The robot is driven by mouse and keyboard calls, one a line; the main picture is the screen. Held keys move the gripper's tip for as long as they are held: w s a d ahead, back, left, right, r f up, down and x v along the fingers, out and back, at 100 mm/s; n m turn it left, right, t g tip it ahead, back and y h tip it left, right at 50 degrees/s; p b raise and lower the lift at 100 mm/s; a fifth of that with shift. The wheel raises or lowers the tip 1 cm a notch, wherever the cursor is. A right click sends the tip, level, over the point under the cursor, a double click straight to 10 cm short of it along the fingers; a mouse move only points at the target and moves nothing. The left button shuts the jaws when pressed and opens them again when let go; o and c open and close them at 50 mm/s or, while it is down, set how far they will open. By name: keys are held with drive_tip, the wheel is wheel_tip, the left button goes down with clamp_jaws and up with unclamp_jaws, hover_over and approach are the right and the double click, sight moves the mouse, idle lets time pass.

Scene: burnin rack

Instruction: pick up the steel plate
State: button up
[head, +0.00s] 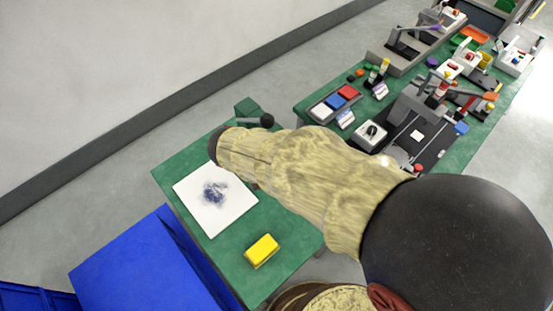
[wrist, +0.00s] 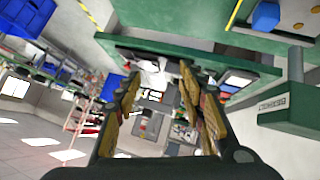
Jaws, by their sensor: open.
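I cannot make out a steel plate for certain in either view. In the wrist view the two fingers of my gripper (wrist: 160,78) stand wide apart, with nothing held between them. Beyond the fingertips are a distant bench and small equipment, too small and tilted to tell apart. In the head view my sleeved arm reaches over the near green bench (head: 222,245), and its far end hides my gripper and part of the bench's far edge.
A white square board (head: 238,213) with a dark smudge and a yellow block (head: 262,250) lie on the near bench. A black-knobbed lever (head: 266,120) rises behind my arm. A blue bin (head: 130,265) stands left. A cluttered green bench (head: 462,145) runs right.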

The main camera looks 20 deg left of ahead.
drive_tip(key=s+a+f+t, duration=0.1)
drive_tip(key=a+f, duration=0.1)
drive_tip(key=a, duration=0.2)
drive_tip(key=s+a+f+t, duration=0.2)
drive_tip(key=a+f, duration=0.1)
drive_tip(key=a, duration=0.2)
drive_tip(key=s+a+f+t+y, duration=0.1)
drive_tip(key=s+a+f+t, duration=0.1)
drive_tip(key=a, duration=0.2)
drive_tip(key=shift+a+f+m+b, duration=0.3)
drive_tip(key=shift+w+f+t, duration=0.15)
drive_tip(key=shift+t, duration=0.15)
drive_tip(key=shift+x, duration=0.9)
drive_tip(key=shift+w+r+b+x, duration=0.15)
drive_tip(key=shift+b+x, duration=0.2)
drive_tip(key=shift+x, duration=0.55)
drive_tip(key=shift+w+r+b+x, duration=0.15)
drive_tip(key=shift+b+x, duration=0.25)
drive_tip(key=shift+x, duration=0.5)
drive_tip(key=shift+r+b+x, duration=0.15)
drive_tip(key=shift+b+x, duration=0.2)
drive_tip(key=shift+x, duration=0.6)
drive_tip(key=shift+a, duration=0.2)
drive_tip(key=shift+s, duration=0.1)
drive_tip(key=shift+c, duration=1.3)
drive_tip(key=c, duration=0.7)
clamp_jaws()
